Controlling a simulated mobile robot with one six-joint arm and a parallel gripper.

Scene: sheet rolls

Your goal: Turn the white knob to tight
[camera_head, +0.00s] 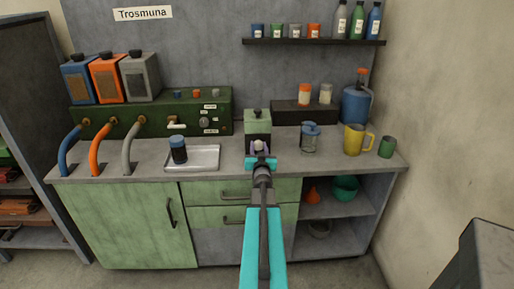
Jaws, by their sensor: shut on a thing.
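The white knob (259,146) is a small pale round piece low on the front of a small green and dark device (257,123) on the counter. My gripper (260,156) is at the device's front, right at the knob, and is shut on it. The gripper's teal part and wrist hide the lower part of the knob. I cannot see any marking for tight or the angle of the knob from here.
Left of the device are a metal tray (206,164) with a dark blue-topped jar (178,149) and a green panel (214,105) with a dark dial. Right are a glass jar (309,139), a yellow jug (354,139) and a green cup (387,146). Drawers lie below.

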